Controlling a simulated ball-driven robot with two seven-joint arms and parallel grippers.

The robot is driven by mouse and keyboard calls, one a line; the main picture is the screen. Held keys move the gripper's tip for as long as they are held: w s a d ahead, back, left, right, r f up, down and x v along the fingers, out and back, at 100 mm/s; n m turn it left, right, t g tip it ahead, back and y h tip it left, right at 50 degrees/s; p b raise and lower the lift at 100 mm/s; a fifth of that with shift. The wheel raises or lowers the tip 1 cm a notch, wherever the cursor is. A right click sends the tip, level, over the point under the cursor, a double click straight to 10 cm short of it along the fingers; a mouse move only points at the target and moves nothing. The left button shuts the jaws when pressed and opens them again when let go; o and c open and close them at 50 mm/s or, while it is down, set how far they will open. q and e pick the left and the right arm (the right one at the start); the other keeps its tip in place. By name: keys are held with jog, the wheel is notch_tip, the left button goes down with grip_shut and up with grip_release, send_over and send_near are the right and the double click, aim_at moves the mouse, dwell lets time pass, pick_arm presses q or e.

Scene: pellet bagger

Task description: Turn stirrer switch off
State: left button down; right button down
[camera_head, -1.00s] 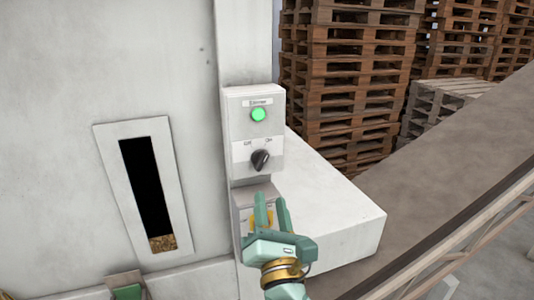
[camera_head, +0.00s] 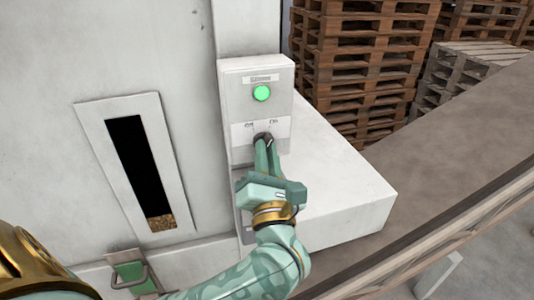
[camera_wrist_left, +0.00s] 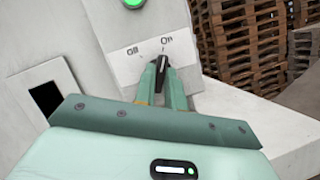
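The stirrer switch is a black rotary knob (camera_head: 264,137) on a pale grey control box (camera_head: 237,100), below a lit green lamp (camera_head: 261,93). In the left wrist view the knob (camera_wrist_left: 162,67) points toward the "On" label, with the "Off" label to its left. My left gripper (camera_head: 265,146) is at the knob, with one finger on each side of it. In the wrist view its fingers (camera_wrist_left: 162,82) are closed in around the knob, and they partly hide its lower part. My right gripper is in neither view.
A white ledge (camera_head: 345,190) juts out right of the box. A slotted window (camera_head: 180,205) with pellets low inside is on the machine wall at left. A green handle piece (camera_head: 130,274) sits below it. Wooden pallets (camera_head: 365,55) are stacked behind.

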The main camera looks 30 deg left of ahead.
pick_arm(q)
jog(key=shift+w+d+n+g+y+b, duration=0.1)
jog(key=shift+n+g+y+b, duration=0.95)
jog(key=shift+n+b, duration=1.8)
jog(key=shift+w+d+n+g+y+b, duration=0.1)
jog(key=shift+n+g+y+b, duration=1)
jog(key=shift+n+b, duration=1.75)
jog(key=shift+w+d+n+g+y+b, duration=0.1)
jog(key=shift+n+g+y+b, duration=0.95)
jog(key=shift+n+b, duration=1.8)
jog(key=shift+r+n+g+h, duration=0.1)
jog(key=shift+n+g+h, duration=0.2)
jog(key=shift+n, duration=0.05)
jog(key=c, duration=1.5)
grip_release()
jog(key=shift+a, duration=0.1)
jog(key=shift+o, duration=0.2)
